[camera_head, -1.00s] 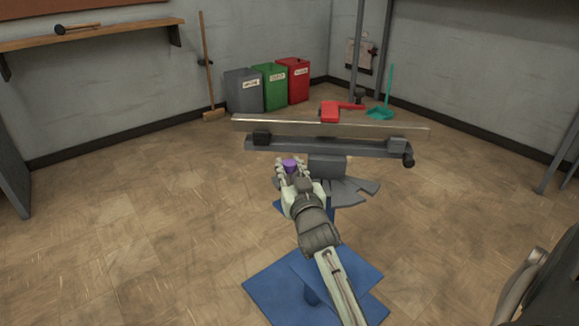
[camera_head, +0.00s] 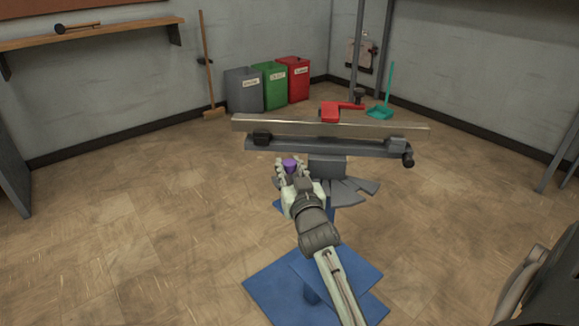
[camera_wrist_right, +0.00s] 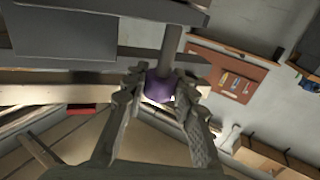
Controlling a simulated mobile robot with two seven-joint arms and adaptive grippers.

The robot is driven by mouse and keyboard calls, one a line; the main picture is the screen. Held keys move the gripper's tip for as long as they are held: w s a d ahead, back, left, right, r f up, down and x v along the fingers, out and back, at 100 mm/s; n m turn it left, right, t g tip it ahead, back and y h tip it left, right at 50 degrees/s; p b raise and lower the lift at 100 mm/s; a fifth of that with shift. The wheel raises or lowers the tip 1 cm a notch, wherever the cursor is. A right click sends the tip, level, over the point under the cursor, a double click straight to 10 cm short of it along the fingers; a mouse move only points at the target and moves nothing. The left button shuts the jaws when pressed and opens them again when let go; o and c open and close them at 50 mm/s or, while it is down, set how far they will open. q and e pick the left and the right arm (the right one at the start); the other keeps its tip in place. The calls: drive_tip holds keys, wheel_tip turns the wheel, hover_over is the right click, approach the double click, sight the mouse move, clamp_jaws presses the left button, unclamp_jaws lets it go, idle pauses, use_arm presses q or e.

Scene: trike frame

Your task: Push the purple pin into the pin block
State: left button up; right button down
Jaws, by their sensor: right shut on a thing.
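The purple pin (camera_head: 290,163) sits between the fingertips of my right gripper (camera_head: 292,169), left of the grey block under the long rail. In the right wrist view my right gripper (camera_wrist_right: 160,90) is shut on the purple pin (camera_wrist_right: 159,87), one finger on each side of it. A grey round shaft (camera_wrist_right: 172,45) runs from the purple part up to a dark grey bar at the top; whether they touch is unclear. I cannot tell for sure which grey part is the pin block. My left gripper is not in view.
Grey leaf-like plates (camera_head: 350,191) and a blue stand base (camera_head: 262,286) are below. Bins stand at the back wall. The floor at left is clear.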

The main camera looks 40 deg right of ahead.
sight(290, 183)
drive_tip(key=shift+p, duration=0.45)
idle(0.6)
drive_tip(key=shift+f+b, duration=1.5)
drive_tip(key=shift+f, duration=0.75)
drive_tip(key=c, duration=1.1)
unclamp_jaws()
drive_tip(key=shift+c, duration=0.2)
wheel_tip(290, 183, up, 10)
